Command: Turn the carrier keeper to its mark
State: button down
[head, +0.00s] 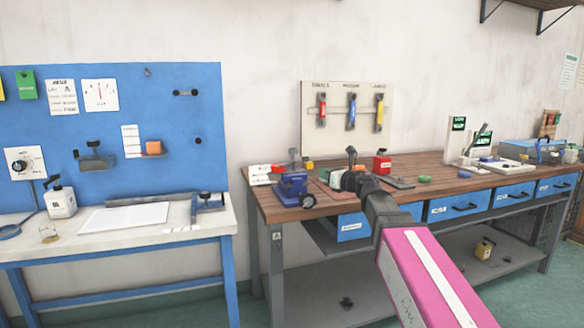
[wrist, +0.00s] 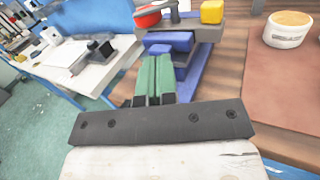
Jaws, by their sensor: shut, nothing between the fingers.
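A blue bench device (head: 293,186) with a dark wheel at its lower right stands near the left end of the wooden bench. It also shows in the wrist view (wrist: 193,75), with a red round part (wrist: 148,17) and a yellow part (wrist: 212,11) above or behind it. I cannot tell which part is the carrier keeper, and no mark can be made out. My gripper (wrist: 155,60) has its green fingers shut together and empty. They point at the blue device and overlap its lower part in the picture; contact cannot be told. The head view shows my gripper (head: 337,179) just right of the device.
The wooden bench (head: 420,174) holds a red container (head: 382,163) behind my arm and a white tub (wrist: 287,32) on a brown mat (wrist: 285,80). A white-topped bench (head: 100,245) with a blue pegboard (head: 120,105) stands left, across a gap.

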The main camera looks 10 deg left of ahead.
jog(key=shift+n+g, duration=0.6)
jog(key=shift+n, duration=0.3)
jog(key=x, duration=0.9)
jog(key=s+x, duration=0.1)
jog(key=x, duration=0.4)
jog(key=shift+a+r, duration=0.3)
jog(key=shift+a, duration=0.25)
jog(key=shift+s+a+m+t, duration=0.1)
jog(key=shift+a+m+t, duration=0.3)
jog(key=shift+t, duration=0.2)
jog(key=shift+m+t+h, duration=0.4)
jog(key=shift+h, duration=0.1)
